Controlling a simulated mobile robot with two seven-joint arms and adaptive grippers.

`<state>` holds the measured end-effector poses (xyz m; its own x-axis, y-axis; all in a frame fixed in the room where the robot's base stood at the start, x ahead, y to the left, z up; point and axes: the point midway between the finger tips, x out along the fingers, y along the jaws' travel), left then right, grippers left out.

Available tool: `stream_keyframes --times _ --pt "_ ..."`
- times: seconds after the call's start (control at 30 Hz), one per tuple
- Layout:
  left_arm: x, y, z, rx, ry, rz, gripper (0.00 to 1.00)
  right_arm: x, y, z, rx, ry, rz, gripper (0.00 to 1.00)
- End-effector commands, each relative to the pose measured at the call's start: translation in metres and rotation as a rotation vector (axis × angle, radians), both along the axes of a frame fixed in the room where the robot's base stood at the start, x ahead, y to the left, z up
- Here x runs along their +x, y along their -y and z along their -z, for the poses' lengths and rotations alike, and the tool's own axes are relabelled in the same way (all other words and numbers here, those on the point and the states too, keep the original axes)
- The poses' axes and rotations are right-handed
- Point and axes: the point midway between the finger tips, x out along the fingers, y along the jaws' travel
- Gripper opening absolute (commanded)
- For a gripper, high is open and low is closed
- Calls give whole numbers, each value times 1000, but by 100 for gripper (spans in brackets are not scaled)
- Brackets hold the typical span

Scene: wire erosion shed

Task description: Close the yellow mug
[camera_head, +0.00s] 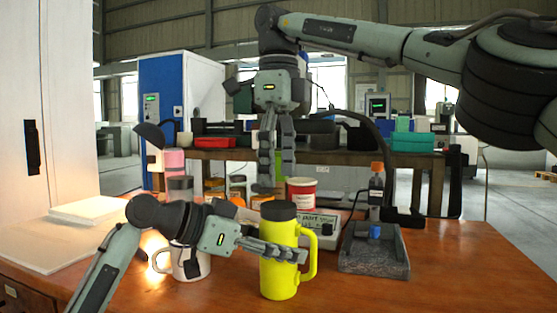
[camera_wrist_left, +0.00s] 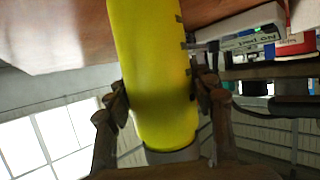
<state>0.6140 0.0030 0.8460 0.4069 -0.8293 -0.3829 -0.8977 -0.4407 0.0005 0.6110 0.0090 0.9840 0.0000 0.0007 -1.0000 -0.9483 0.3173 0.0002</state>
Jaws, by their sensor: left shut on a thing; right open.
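The yellow mug (camera_head: 279,274) stands upright on the wooden table, its handle on the right. A dark grey lid (camera_head: 279,211) sits on its top; whether it is fully seated I cannot tell. My left gripper (camera_head: 302,256) is shut on the mug's upper body from the left. In the left wrist view the yellow mug (camera_wrist_left: 155,75) lies between the fingers of my left gripper (camera_wrist_left: 160,92), with a grey rim at its lower end. My right gripper (camera_head: 276,188) is open, pointing down above the lid, seemingly with a small gap.
A white mug (camera_head: 188,264) stands left, partly behind my left gripper. A red-and-white can (camera_head: 300,192), a label box (camera_head: 318,222) and a grey tray (camera_head: 374,262) with a blue item are behind and right. The front right of the table (camera_head: 450,285) is clear.

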Motion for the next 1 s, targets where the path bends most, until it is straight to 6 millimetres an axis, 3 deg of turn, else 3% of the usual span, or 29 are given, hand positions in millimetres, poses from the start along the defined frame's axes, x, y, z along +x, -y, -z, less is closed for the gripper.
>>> stream_keyframes --times 0.2,0.57,0.6,0.77,1.0 --pt "0 0 0 0 0 0 0 0 -1 -20 1 1 0 76" --pt "0 0 0 0 0 0 0 0 0 -24 0 0 0 76" --pt "0 0 0 0 0 0 57 0 0 -24 0 0 0 76" --pt "0 0 0 0 0 0 77 0 0 -24 0 0 0 76" --pt "0 0 0 0 0 0 78 0 0 -23 0 0 0 76"
